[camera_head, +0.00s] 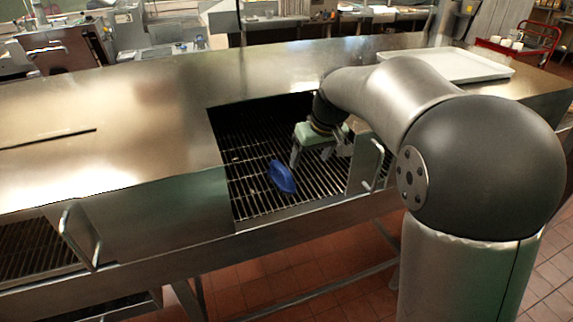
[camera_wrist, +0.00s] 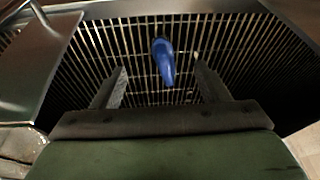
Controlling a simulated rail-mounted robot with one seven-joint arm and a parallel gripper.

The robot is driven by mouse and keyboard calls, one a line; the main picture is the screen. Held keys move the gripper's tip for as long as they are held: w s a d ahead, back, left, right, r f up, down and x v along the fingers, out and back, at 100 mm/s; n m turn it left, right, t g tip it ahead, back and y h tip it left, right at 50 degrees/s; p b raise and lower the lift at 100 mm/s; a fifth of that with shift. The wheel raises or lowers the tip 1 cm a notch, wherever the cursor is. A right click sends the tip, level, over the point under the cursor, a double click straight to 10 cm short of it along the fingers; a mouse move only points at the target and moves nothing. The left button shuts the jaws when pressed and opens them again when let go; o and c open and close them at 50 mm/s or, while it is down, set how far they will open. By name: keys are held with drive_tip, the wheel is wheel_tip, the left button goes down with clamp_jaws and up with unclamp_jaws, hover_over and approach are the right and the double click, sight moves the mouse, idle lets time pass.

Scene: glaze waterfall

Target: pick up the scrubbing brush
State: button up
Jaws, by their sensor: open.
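The scrubbing brush (camera_head: 282,177) is blue and lies on the metal grate inside the open bay of the steel counter. In the wrist view the brush (camera_wrist: 163,62) shows its blue body beyond my fingertips, roughly midway between them; I cannot make out its bristles. My gripper (camera_head: 312,162) is inside the bay, to the right of the brush and apart from it. In the wrist view my gripper (camera_wrist: 160,82) has its two fingers spread wide with nothing between them.
The steel counter top (camera_head: 150,110) surrounds the bay. An upright panel with a handle (camera_head: 366,165) stands at the bay's right front. A flat pale tray (camera_head: 450,65) lies at the back right of the counter. The grate (camera_head: 255,203) around the brush is clear.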

drive_tip(key=n, duration=0.2)
approach(282, 167)
drive_tip(key=shift+t, duration=0.3)
drive_tip(key=x, duration=0.4)
drive_tip(key=p+x, duration=0.1)
drive_tip(key=x, duration=0.1)
drive_tip(key=shift+s+d+f, duration=0.1)
drive_tip(key=shift+s+f, duration=0.2)
drive_tip(key=shift+f, duration=0.25)
drive_tip(key=shift+a+p+x, duration=0.1)
drive_tip(key=shift+p+x, duration=0.3)
drive_tip(key=shift+x, duration=1.1)
drive_tip(key=shift+a+p+x, duration=0.15)
drive_tip(key=shift+p+x, duration=0.25)
drive_tip(key=shift+x, duration=1.15)
drive_tip(key=shift+w+r, duration=0.1)
drive_tip(key=shift+w, duration=0.05)
drive_tip(key=c, duration=1.1)
drive_tip(key=shift+r, duration=0.1)
